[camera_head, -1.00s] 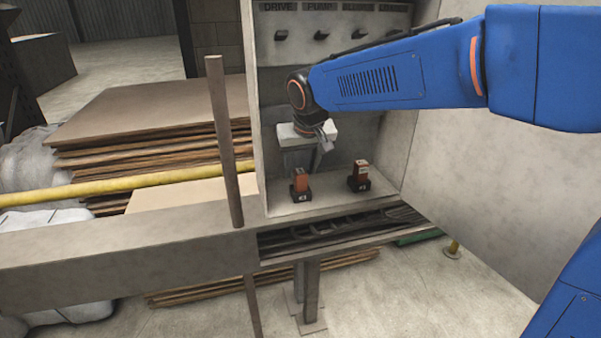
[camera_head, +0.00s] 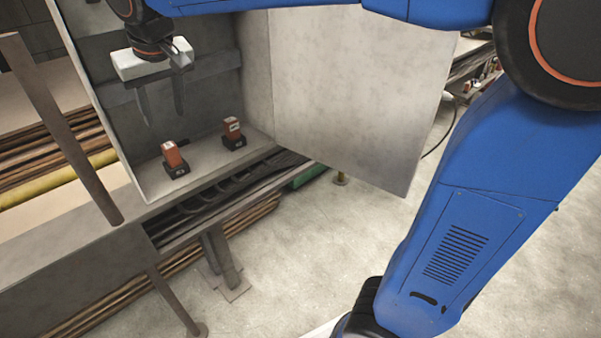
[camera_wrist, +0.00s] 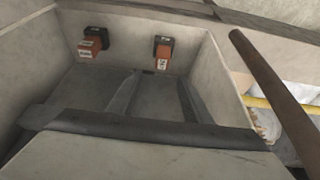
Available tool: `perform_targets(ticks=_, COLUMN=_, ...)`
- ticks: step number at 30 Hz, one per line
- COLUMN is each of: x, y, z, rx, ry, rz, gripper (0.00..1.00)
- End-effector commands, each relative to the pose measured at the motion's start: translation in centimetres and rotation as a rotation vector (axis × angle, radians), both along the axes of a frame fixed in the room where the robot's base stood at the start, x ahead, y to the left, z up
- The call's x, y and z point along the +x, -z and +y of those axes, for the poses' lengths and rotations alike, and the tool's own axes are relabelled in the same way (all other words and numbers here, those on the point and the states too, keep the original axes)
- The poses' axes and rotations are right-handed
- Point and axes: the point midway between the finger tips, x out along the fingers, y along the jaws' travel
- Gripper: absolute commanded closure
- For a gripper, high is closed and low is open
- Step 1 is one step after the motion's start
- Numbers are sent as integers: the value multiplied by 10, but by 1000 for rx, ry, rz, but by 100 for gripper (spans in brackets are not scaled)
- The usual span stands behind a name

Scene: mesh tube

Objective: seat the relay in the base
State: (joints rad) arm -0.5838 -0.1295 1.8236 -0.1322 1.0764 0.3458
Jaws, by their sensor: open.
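Two orange relays stand in black bases on the cabinet floor. The left one (camera_head: 171,154) in the head view sits in its base (camera_head: 178,172) and looks slightly tilted there; whether it is fully down I cannot tell. The right one (camera_head: 232,127) stands in a base (camera_head: 235,143). In the wrist view the order is swapped: the first relay is at right (camera_wrist: 162,56), the second at left (camera_wrist: 91,49). My gripper (camera_head: 164,120) is open and empty, fingers pointing down, above and behind the left relay in the head view. Its fingers (camera_wrist: 158,76) also show in the wrist view.
The cabinet wall (camera_head: 120,150) bounds the left side, and an open door panel (camera_head: 350,90) stands at right. A brown post (camera_head: 60,130) rises left of the cabinet. A cable tray (camera_head: 220,195) runs below the cabinet floor.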

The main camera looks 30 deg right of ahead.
Motion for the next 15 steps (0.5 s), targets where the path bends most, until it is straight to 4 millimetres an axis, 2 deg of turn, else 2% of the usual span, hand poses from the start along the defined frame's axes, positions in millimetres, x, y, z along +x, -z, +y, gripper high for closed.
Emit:
perform_targets(ticks=5, x=-22, y=6, z=-55, rx=3, ry=38, rz=-3, gripper=55)
perform_targets(ticks=9, x=-56, y=22, z=-115, rx=3, ry=80, rz=-3, gripper=55)
perform_targets(ticks=15, x=-113, y=54, z=-186, rx=5, ry=140, rz=-7, gripper=55)
